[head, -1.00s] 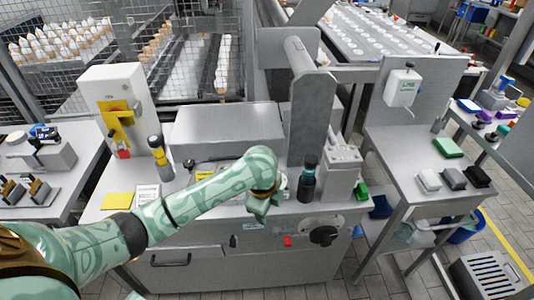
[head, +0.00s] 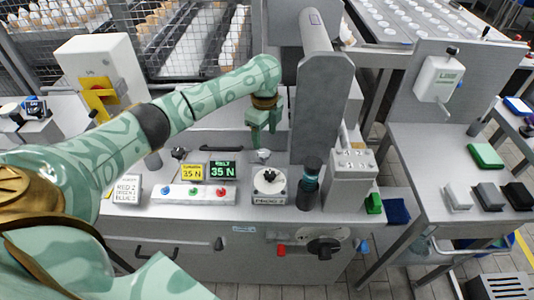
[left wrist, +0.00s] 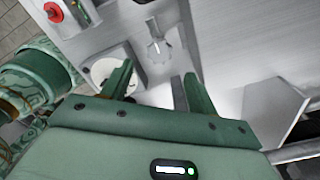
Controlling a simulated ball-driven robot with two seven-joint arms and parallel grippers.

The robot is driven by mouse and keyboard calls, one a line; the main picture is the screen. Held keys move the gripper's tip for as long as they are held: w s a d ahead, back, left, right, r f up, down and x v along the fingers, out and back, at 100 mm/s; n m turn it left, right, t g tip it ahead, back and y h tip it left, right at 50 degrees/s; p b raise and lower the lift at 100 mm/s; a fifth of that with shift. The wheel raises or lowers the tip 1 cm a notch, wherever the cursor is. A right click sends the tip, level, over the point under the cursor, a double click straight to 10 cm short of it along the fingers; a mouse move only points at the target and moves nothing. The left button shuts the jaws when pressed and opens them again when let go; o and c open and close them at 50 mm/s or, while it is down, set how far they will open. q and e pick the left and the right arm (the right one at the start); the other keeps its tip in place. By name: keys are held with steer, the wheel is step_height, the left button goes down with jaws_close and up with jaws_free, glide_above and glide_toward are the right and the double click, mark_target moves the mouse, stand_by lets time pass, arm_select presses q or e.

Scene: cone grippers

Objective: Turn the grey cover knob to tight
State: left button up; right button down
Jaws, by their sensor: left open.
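The grey cover knob (head: 263,154) stands on the bench top, just in front of the large grey cover. It looks small and lobed, with a pale mark, in the left wrist view (left wrist: 157,50). My left gripper (head: 264,130) points down above the knob. Its two fingers are apart and empty. In the left wrist view the knob lies beyond and between the fingertips (left wrist: 157,70), with no contact visible. My right gripper is in neither view.
A round dial with a dark knob (head: 269,178) sits just in front of the cover knob. A dark bottle (head: 308,186) and a grey column (head: 322,110) stand to the right.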

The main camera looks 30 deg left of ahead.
mark_target(264, 153)
arm_select(q)
step_height(264, 153, down, 6)
steer(key=shift+s+a+r+b, duration=0.15)
steer(key=shift+r+b, duration=0.1)
steer(key=shift+b, duration=0.8)
steer(key=shift+f, duration=0.6)
steer(key=c, duration=1)
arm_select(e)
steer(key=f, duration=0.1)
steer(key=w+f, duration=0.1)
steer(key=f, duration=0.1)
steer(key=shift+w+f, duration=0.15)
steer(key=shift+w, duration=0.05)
